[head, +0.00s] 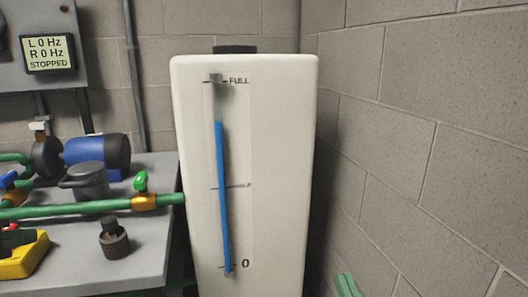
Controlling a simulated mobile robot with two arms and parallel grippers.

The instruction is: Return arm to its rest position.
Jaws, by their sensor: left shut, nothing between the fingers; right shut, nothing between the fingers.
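My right gripper (347,285) shows at the bottom edge, right of centre, as two pale green fingertips close together. It is shut and holds nothing. It is in front of the lower right side of the white tank and apart from it in the picture. The rest of that arm is out of frame. I cannot make out my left gripper in the head view.
A tall white tank (283,170) with a blue level strip (222,190) stands mid-view. A grey bench (155,235) at left carries green pipes (90,208), a blue motor (97,152) and a yellow box (22,262). A display (49,53) reads STOPPED. A block wall closes the right.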

